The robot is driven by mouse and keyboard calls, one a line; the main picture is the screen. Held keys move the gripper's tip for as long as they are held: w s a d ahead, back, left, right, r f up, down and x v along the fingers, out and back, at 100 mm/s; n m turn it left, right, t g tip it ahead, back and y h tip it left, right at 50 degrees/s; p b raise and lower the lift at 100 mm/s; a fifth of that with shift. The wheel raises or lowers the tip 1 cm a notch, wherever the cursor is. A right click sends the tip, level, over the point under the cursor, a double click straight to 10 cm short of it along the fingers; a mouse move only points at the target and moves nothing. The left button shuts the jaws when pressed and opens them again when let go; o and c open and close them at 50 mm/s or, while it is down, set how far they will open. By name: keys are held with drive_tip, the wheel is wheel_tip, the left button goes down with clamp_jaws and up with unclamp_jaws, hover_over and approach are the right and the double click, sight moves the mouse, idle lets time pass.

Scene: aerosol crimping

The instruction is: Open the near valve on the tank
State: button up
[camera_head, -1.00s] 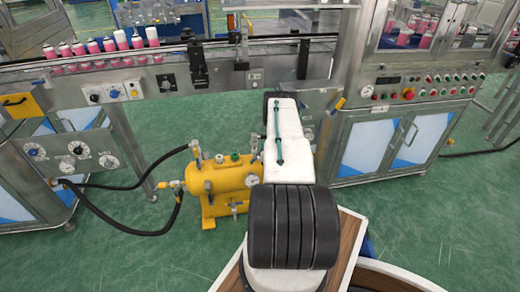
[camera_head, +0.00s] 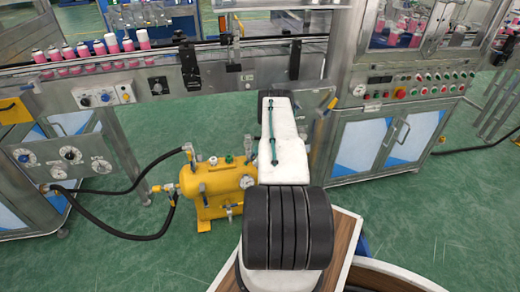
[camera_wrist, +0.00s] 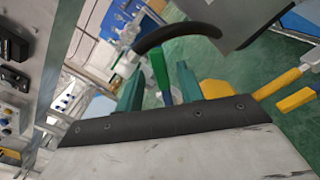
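The yellow tank (camera_head: 208,186) stands on the green floor, left of my arm in the head view. A valve fitting (camera_head: 190,157) with a black hose stands at its left end, and another upright fitting (camera_head: 248,148) at its right end, beside my arm. A round gauge (camera_head: 247,182) faces the front. My arm hides part of the right end, and I cannot tell any valve's setting. In the wrist view my gripper (camera_wrist: 158,88) has its two teal fingers apart. A bright green piece (camera_wrist: 159,70) shows between them; I cannot tell whether they touch it.
A conveyor with pink cans (camera_head: 95,48) runs behind the tank. A control cabinet (camera_head: 385,140) stands to the right. Black hoses (camera_head: 110,190) loop from the tank to the left machine. A dark curved hose (camera_wrist: 178,33) and yellow bars (camera_wrist: 285,85) lie beyond the fingers.

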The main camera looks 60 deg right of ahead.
drive_tip(key=shift+v, duration=2.15)
